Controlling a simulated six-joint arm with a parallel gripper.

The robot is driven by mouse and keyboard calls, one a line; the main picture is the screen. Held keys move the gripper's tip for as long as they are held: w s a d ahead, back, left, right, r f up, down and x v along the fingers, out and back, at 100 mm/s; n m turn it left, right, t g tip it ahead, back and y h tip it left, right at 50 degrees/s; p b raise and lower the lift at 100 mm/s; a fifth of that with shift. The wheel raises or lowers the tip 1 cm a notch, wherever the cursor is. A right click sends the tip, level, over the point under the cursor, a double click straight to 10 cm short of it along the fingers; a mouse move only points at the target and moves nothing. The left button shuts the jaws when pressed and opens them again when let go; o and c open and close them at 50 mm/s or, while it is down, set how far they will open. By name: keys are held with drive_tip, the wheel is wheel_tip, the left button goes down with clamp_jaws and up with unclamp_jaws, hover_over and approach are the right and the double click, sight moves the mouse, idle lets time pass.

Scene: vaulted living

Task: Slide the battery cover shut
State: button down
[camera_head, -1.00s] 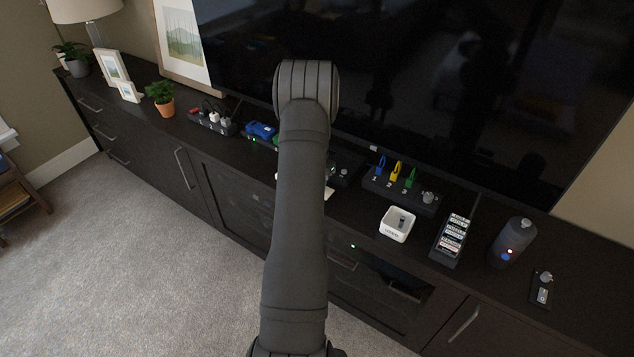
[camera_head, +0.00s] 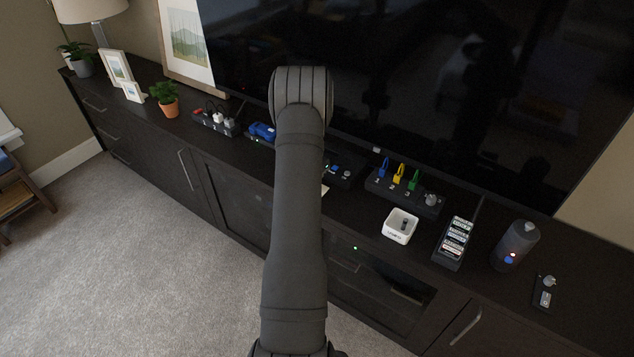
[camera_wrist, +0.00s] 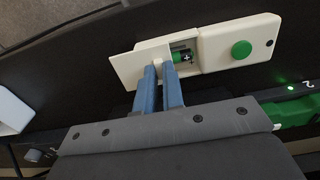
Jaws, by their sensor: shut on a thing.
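In the wrist view a cream remote-like device (camera_wrist: 238,40) with a round green button (camera_wrist: 241,49) lies on the dark surface. Its battery bay is partly uncovered and shows a green battery (camera_wrist: 182,55) with a plus mark. In the head view my arm hides nearly all of the device.
The dark cabinet (camera_head: 350,213) also bears a white box (camera_head: 399,226), a battery rack (camera_head: 454,242), a grey bottle (camera_head: 515,246) and a panel with coloured loops (camera_head: 405,193). In the wrist view a green object (camera_wrist: 293,112) lies close on the right. The large TV (camera_head: 430,90) stands behind.

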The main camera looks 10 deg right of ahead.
drive_tip(key=c, duration=1.5)
unclamp_jaws()
drive_tip(key=shift+r, duration=0.1)
wheel_tip(320, 180, up, 17)
drive_tip(key=shift+r, duration=0.1)
